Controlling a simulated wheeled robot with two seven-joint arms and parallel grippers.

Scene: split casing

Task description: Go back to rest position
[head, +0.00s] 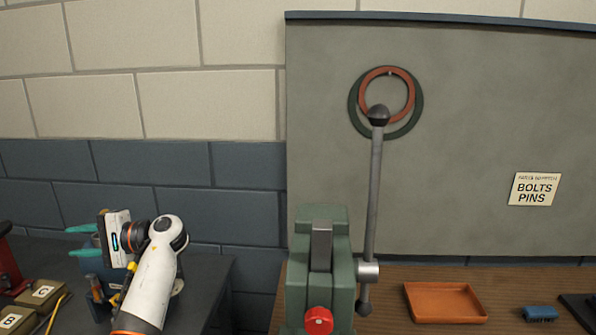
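My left arm comes up from the bottom left, white with an orange ring. Its gripper (82,241) points left, over the dark bench at the left. Two teal fingertips show one above the other with a gap between them, and I see nothing held in the gap. My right gripper is not in view. A green press (318,255) with a red knob (319,320) and a long grey lever (374,190) stands on the wooden bench, right of my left arm and apart from it. The lever stands nearly upright.
Labelled boxes (42,294) sit at the lower left, near my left arm. An orange tray (444,302) and a small blue part (540,313) lie on the wooden bench (395,290). Two rings (362,116) hang on the grey board behind, beside a BOLTS PINS sign (535,189).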

